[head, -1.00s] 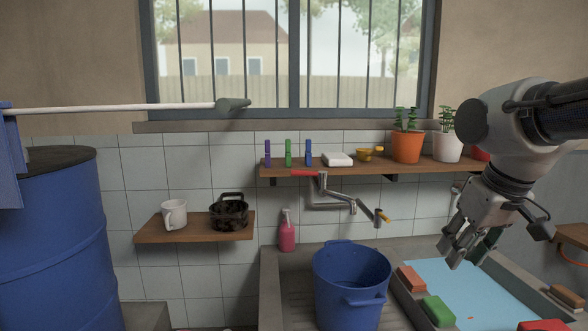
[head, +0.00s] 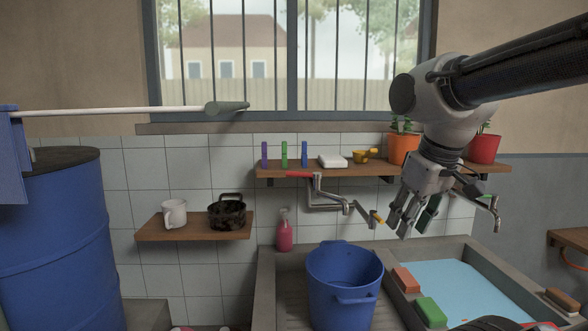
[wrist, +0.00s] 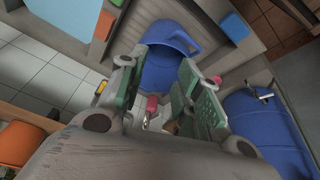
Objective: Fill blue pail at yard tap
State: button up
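The blue pail (head: 345,297) stands upright in the left sink basin, below the wall tap; I cannot tell whether it holds water. It also shows beyond my fingers in the wrist view (wrist: 166,68). The wall tap (head: 330,207) has a red lever (head: 305,175) and a jointed metal spout with a yellow tip (head: 377,217). My gripper (head: 409,225) is in the air to the right of the yellow tip, above the basin divider. In the wrist view its fingers (wrist: 160,95) are apart, and nothing is visibly held.
The right basin (head: 455,283) holds light-blue water, with orange and green blocks on its edge. A second tap (head: 495,212) is at right. A pink bottle (head: 284,232) stands behind the pail. A blue barrel (head: 55,245) is at left.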

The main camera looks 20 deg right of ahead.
jog(key=w+a+r+n+g, duration=0.1)
jog(key=w+a+r+n, duration=0.25)
jog(key=w, duration=0.35)
jog(key=w+a+r+n, duration=0.2)
jog(key=w+r+n, duration=0.25)
jog(key=w, duration=0.25)
jog(key=n, duration=0.6)
send_near(303, 176)
jog(key=w+a, duration=0.2)
jog(key=shift+g, duration=0.4)
jog(key=f, duration=0.2)
jog(key=w+f, duration=0.1)
jog(key=f, duration=0.4)
jog(key=shift+w+f, duration=0.15)
jog(key=shift+f, duration=0.05)
jog(key=shift+d, duration=0.1)
grip_shut()
